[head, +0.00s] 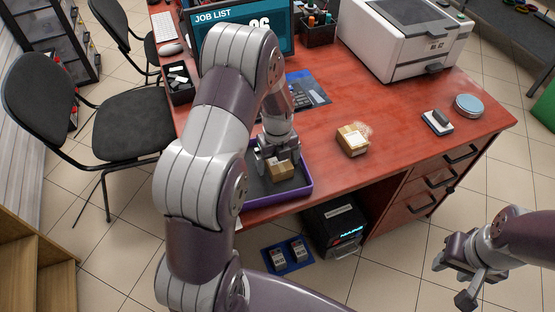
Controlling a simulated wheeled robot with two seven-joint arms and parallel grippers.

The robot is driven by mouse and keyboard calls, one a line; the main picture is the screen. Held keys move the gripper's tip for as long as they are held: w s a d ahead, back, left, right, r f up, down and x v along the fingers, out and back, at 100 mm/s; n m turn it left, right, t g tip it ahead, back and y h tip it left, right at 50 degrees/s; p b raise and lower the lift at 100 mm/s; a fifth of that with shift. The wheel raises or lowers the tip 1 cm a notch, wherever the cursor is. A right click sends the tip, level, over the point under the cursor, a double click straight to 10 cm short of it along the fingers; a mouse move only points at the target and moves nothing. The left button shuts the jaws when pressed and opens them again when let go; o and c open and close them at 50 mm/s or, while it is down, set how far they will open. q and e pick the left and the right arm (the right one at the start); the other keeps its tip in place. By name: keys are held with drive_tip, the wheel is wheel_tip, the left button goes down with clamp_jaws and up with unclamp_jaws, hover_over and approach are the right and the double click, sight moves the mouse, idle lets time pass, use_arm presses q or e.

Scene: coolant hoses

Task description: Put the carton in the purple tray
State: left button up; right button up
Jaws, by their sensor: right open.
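A small brown carton (283,172) is in the purple tray (296,192), at the desk's front edge. I cannot tell whether it rests fully on the dark tray floor. My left gripper (277,160) points down at the carton, with its fingers around the carton's upper part. Whether the fingers press on it is not clear. My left arm hides the tray's left part. My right gripper (466,285) is open and empty, off the desk at the lower right.
Another brown box (352,141) with a pale speckled patch sits right of the tray. A printer (405,40), a round tin (469,105) and a stamp-like block (438,121) stand further right. A monitor (240,30) and pen holder (318,30) are behind.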

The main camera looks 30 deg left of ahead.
use_arm(q)
wheel_tip(320, 180, up, 12)
drive_tip(key=s+d+n, duration=0.4)
drive_tip(key=s+n, duration=0.3)
drive_tip(key=n, duration=0.6)
drive_tip(key=s+d+n+t, duration=0.1)
drive_tip(key=s+d+n, duration=0.2)
drive_tip(key=s+n, duration=0.4)
drive_tip(key=n, duration=0.5)
drive_tip(key=shift+d+n, duration=0.35)
drive_tip(key=shift+n, duration=0.05)
